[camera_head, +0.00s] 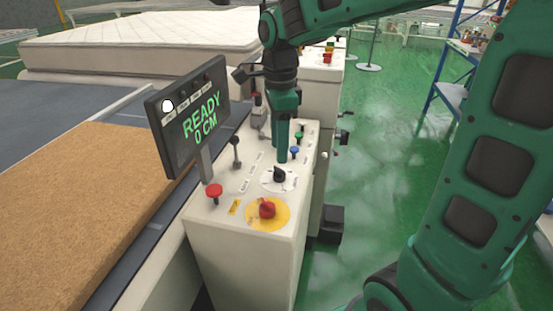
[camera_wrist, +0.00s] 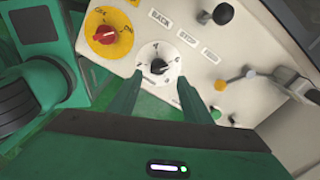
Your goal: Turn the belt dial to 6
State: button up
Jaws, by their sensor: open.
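The belt dial, a black knob on a white round scale, sits on the top of the white control console (camera_head: 240,210). It shows in the head view (camera_head: 279,174) and in the wrist view (camera_wrist: 158,66). My gripper (camera_head: 282,150) is above the console, pointing down, just behind the dial in the head view. In the wrist view my gripper's two green fingers (camera_wrist: 159,92) are spread apart with the dial between and beyond their tips. The fingers hold nothing. The scale's digits are too small to read surely.
A red knob on a yellow disc (camera_head: 267,209) and a red mushroom button (camera_head: 214,191) sit in front of the dial. Levers (camera_head: 236,152) and a screen (camera_head: 195,115) reading READY 0 CM stand left. A mattress (camera_head: 140,42) lies behind.

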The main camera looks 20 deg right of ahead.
aim_at(279, 168)
notch_tip(279, 168, up, 3)
jog(key=shift+r, duration=0.1)
dwell(0.6)
